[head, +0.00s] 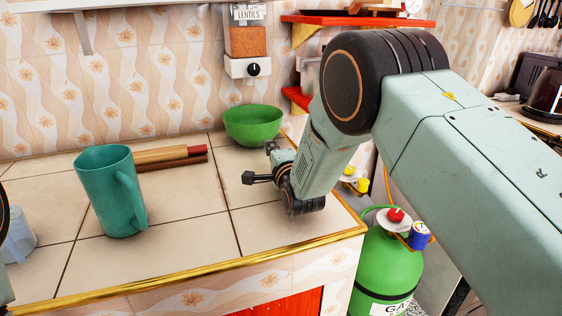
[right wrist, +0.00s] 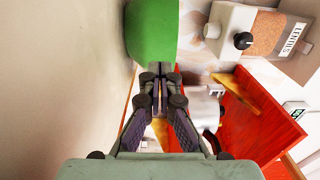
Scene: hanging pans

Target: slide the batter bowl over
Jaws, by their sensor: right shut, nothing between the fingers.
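The green batter bowl (head: 253,125) stands upright at the back right of the tiled counter, by the wall. It also shows at the top of the right wrist view (right wrist: 152,30). My right gripper (head: 262,165) is shut and empty, low over the counter in front of the bowl. In the right wrist view its closed fingertips (right wrist: 161,70) point at the bowl's side, very close to it. I cannot tell whether they touch. My left gripper is not in view; only a dark sliver of my body shows at the left edge of the head view.
A teal jug (head: 112,192) stands on the left of the counter (head: 180,225). A lentil dispenser (head: 247,45) hangs above the bowl. The counter's gold edge (head: 210,271) runs along front and right, with a green gas bottle (head: 386,270) beyond.

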